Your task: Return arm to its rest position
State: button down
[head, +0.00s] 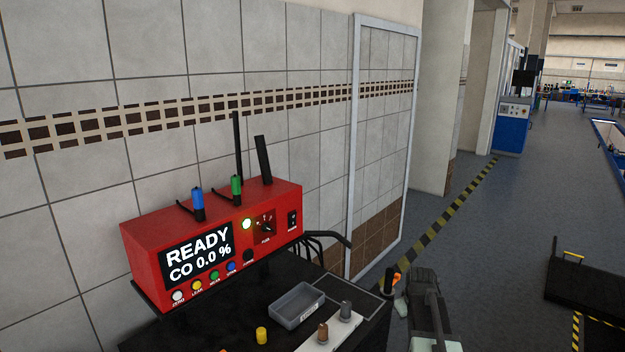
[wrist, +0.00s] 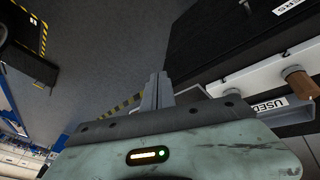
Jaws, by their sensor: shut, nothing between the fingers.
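My gripper (head: 424,275) shows at the lower middle right of the head view, to the right of the black bench top. Its pale green body is partly cut off by the bottom edge. In the wrist view my gripper (wrist: 158,88) has its two grey fingers together, with nothing between them. It is apart from the bench and touches nothing that I can see.
A red analyser (head: 215,240) reads "READY CO 0.0 %" by the tiled wall. A grey tray (head: 298,307), a yellow cylinder (head: 262,336) and a white holder (head: 335,338) are on the bench. A black platform (head: 590,295) stands right. Floor between is clear.

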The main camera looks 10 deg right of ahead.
jog(key=shift+n+g+y, duration=0.8)
jog(key=shift+n+y, duration=0.1)
jog(key=s+a+f+b, duration=0.1)
jog(key=a+f, duration=0.1)
jog(key=a, duration=0.6)
jog(key=s+a+f+b, duration=0.1)
jog(key=s+a+f, duration=0.1)
jog(key=a, duration=0.7)
jog(key=s+a+f+b, duration=0.1)
jog(key=a+f, duration=0.1)
jog(key=a, duration=0.7)
jog(key=shift+s+a+f+b, duration=0.1)
jog(key=shift+s+a+b, duration=0.15)
jog(key=shift+s+b, duration=0.15)
jog(key=s+a+m+g, duration=0.1)
jog(key=s+m+g, duration=0.1)
jog(key=s, duration=0.6)
jog(key=shift+s+a+f+m+g, duration=0.2)
jog(key=shift+a+m+g, duration=0.15)
jog(key=shift+m, duration=0.45)
